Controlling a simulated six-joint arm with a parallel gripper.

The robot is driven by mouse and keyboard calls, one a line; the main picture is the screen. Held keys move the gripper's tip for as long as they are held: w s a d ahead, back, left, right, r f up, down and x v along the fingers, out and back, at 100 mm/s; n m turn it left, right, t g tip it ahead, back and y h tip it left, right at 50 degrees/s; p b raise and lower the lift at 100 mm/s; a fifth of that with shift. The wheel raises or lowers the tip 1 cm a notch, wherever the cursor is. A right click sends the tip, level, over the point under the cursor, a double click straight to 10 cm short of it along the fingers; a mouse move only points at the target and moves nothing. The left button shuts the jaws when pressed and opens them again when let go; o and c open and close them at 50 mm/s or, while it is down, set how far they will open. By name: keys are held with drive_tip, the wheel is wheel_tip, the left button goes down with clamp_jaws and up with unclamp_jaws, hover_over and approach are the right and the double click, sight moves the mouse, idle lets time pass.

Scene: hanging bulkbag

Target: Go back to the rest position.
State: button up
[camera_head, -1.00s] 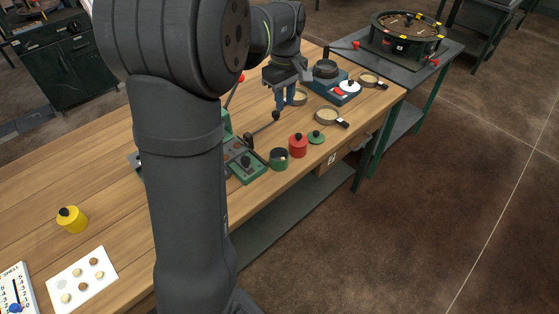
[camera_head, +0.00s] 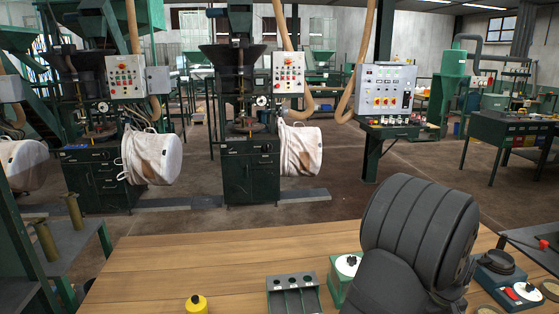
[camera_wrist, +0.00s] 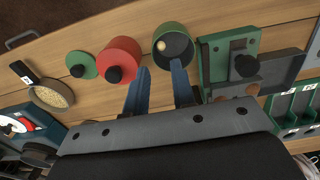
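My gripper (camera_wrist: 159,68) shows in the wrist view with its two blue fingers apart and nothing between them. Its fingertips appear over the bench beside the red pot (camera_wrist: 118,52) and the open green pot (camera_wrist: 182,53). I cannot tell their height above the bench. The green pot holds a small pale ball. In the head view, my dark arm rises at the lower right, and my gripper is out of sight.
The wooden bench (camera_head: 170,270) carries a yellow pot (camera_head: 196,304) and a grey slotted rack (camera_head: 293,292). The wrist view shows a green lid (camera_wrist: 82,65), a sieve (camera_wrist: 52,95) and a green device (camera_wrist: 228,55). White bulk bags (camera_head: 152,157) hang at machines beyond.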

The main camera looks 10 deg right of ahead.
wheel_tip(320, 180, down, 3)
drive_tip(key=shift+r, duration=0.75)
drive_tip(key=shift+f, duration=0.15)
